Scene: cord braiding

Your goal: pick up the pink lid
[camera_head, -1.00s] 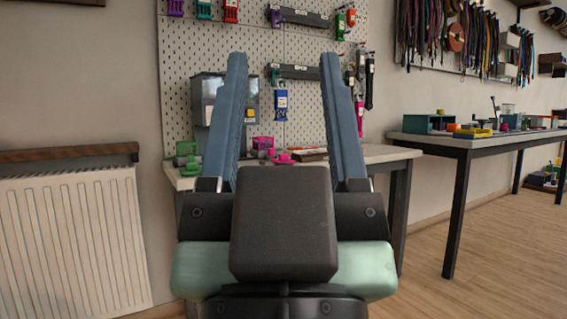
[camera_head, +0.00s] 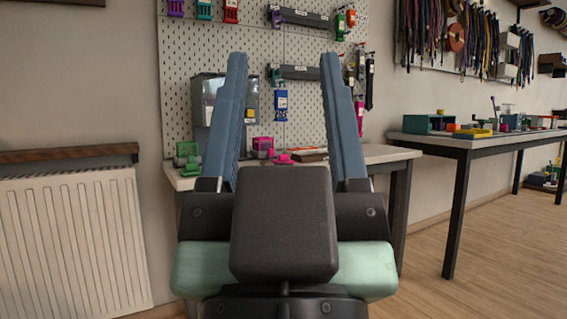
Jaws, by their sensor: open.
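My gripper (camera_head: 279,65) is open and empty, its two long blue fingers pointing up and away from me. Between the fingers, on the small table against the wall behind, lie a pink box-like piece (camera_head: 262,143) and a flat pink piece (camera_head: 284,158). Either may be the pink lid; they are too small to tell. Both are well beyond my gripper and not touched by it. The black body of my gripper hides the front of the table.
The small table (camera_head: 384,152) also carries a green piece (camera_head: 187,153) and a clear-fronted grey container (camera_head: 208,92). A pegboard (camera_head: 300,42) with hanging tools rises behind. A radiator (camera_head: 72,240) stands at left, a longer table (camera_head: 440,142) at right. Open floor (camera_head: 490,245) lies at right.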

